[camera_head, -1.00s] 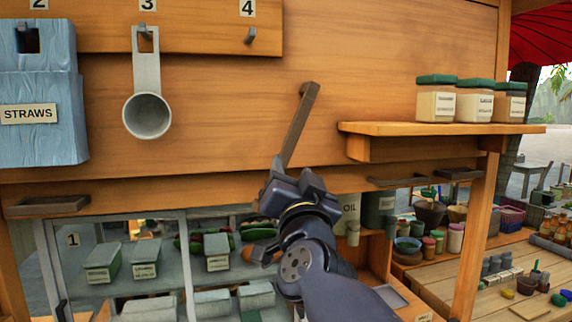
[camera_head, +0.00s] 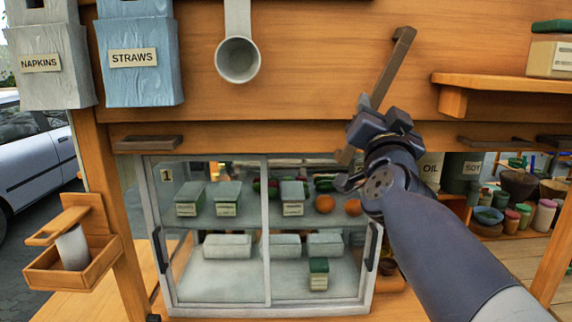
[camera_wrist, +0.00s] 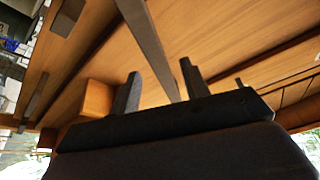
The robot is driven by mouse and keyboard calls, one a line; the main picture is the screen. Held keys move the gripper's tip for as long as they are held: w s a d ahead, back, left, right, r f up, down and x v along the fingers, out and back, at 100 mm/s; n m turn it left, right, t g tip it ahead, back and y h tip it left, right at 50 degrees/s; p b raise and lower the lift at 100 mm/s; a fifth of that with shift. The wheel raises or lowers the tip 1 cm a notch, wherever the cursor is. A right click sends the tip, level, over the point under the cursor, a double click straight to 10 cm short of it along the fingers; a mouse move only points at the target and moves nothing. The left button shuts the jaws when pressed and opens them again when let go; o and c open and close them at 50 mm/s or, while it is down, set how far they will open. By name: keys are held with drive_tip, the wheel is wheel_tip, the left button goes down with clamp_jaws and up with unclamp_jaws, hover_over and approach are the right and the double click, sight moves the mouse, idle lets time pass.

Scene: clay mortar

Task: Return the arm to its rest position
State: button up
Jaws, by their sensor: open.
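My gripper (camera_head: 372,122) is raised in front of the stall's wooden front panel (camera_head: 300,70), right of centre in the head view. Its two dark fingers show apart in the wrist view (camera_wrist: 158,80), with nothing clearly held between them. A slanted dark brown bar (camera_head: 392,65) runs behind the gripper in the head view. In the wrist view the bar (camera_wrist: 150,40) passes down toward the space between the fingers; whether it touches them I cannot tell. My forearm reaches up from the lower right.
A grey scoop (camera_head: 238,60) hangs left of the gripper, beside straws (camera_head: 135,85) and napkins (camera_head: 42,80) holders. A wooden shelf (camera_head: 500,80) juts out at right. Below stands a glass-fronted cabinet (camera_head: 262,240) with lidded containers; OIL and SOY containers (camera_head: 462,172) stand right of it.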

sight(378, 101)
drive_tip(key=p+x, duration=0.1)
drive_tip(key=x, duration=0.4)
drive_tip(key=shift+w+r, duration=0.1)
drive_tip(key=shift+w, duration=0.15)
drive_tip(key=shift+w+b, duration=0.1)
drive_tip(key=shift+b, duration=0.3)
drive_tip(key=shift+d+n, duration=0.45)
drive_tip(key=shift+n, duration=0.05)
drive_tip(key=shift+a, duration=0.15)
drive_tip(key=shift+y, duration=0.4)
